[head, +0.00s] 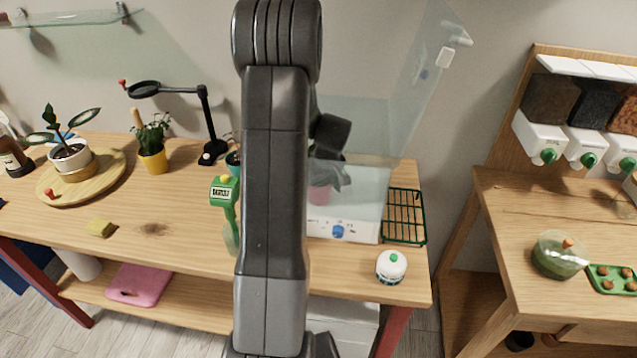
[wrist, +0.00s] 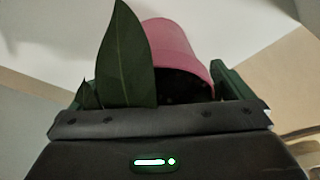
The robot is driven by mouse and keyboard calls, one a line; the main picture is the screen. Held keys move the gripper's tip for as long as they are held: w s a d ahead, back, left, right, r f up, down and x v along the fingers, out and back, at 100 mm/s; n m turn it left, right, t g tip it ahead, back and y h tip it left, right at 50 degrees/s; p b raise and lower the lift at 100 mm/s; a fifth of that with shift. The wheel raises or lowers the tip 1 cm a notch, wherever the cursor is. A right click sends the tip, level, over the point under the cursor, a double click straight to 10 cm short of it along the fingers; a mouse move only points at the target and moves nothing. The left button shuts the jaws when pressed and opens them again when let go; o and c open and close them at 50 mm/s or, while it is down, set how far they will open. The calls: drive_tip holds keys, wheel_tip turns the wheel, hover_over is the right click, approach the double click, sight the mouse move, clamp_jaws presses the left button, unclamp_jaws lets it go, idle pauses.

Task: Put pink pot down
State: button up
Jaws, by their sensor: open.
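The pink pot (head: 320,194) shows in the head view behind a clear panel, at the white box with a blue knob (head: 345,230). My own arm hides part of it. In the wrist view the pink pot (wrist: 172,45) is tilted in the picture, with dark soil and a large green leaf in front. My gripper (head: 330,172) is right above or at the pot in the head view. In the wrist view my gripper (wrist: 160,90) has its green fingers apart on either side of the pot. Whether they touch it, and the pot's base, cannot be seen.
A clear lid (head: 425,60) stands raised at the white box. A green-handled tool (head: 224,205) is left of my arm. The table's front middle is clear.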

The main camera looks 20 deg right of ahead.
drive_tip(key=b+v, duration=0.1)
drive_tip(key=v, duration=1.1)
drive_tip(key=shift+b, duration=0.3)
